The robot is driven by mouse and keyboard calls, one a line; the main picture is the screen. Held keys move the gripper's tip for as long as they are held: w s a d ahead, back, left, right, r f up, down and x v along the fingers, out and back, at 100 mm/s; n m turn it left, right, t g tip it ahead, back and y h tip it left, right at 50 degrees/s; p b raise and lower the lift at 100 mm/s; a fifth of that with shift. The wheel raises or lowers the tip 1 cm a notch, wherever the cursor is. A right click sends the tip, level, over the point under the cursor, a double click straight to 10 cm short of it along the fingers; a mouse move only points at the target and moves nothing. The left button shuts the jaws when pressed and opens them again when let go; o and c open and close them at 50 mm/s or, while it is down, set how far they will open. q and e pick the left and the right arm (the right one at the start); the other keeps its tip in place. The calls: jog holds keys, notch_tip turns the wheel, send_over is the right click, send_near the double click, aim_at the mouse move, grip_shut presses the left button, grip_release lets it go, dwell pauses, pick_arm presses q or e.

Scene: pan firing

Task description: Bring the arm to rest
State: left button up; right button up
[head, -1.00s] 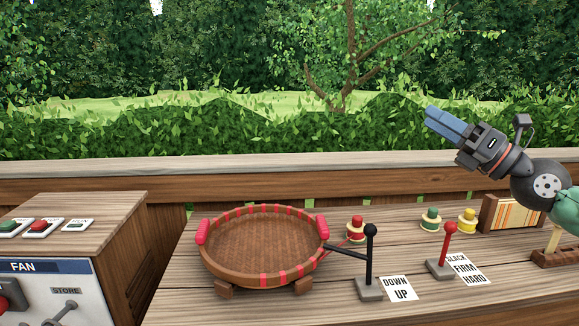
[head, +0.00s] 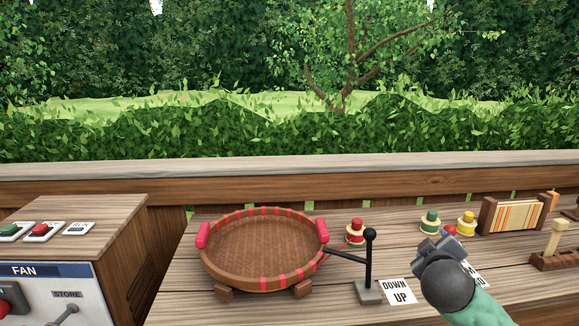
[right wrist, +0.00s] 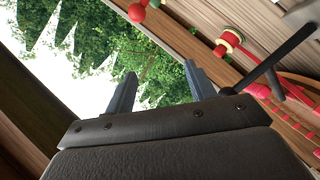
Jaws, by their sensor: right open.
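My right gripper (head: 438,243) is low over the bench on the right side of the head view, its forearm coming up from the bottom edge. It covers most of the red-knobbed lever and part of that lever's label (head: 474,272). In the right wrist view the two blue-grey fingers of the right gripper (right wrist: 158,85) stand apart with nothing between them. My left gripper is not in view.
A round woven pan (head: 262,248) with red handles stands on the bench, left of a black lever (head: 369,262) with a DOWN/UP label (head: 398,291). Red (head: 355,231), green (head: 430,221) and yellow (head: 466,223) spools stand behind. A fan box (head: 75,240) is at left.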

jog(key=s+a+f+g+y, duration=0.2)
jog(key=s+a+f, duration=0.25)
jog(key=f, duration=0.35)
jog(key=s+a+f+m+g+y+p, duration=0.1)
jog(key=s+a+f+g, duration=0.1)
jog(key=s+a+f, duration=0.4)
jog(key=s+a+f+g+y, duration=0.2)
jog(key=s+f+g, duration=0.1)
jog(key=f, duration=0.6)
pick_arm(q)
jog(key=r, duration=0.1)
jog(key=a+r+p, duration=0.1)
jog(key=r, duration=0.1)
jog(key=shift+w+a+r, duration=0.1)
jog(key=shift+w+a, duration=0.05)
pick_arm(e)
jog(key=s+a+f+m+g, duration=0.1)
jog(key=s+a+f, duration=0.1)
jog(key=s+f, duration=0.3)
jog(key=s+a+f+m+g+y, duration=0.1)
jog(key=s+f, duration=0.4)
jog(key=s, duration=0.5)
jog(key=s+a+f+g+y, duration=0.1)
jog(key=s+a+f+g, duration=0.2)
jog(key=s, duration=0.5)
notch_tip(320, 180, down, 2)
jog(key=shift+s+a+m, duration=0.3)
jog(key=shift+a+m, duration=0.1)
jog(key=shift+a, duration=0.35)
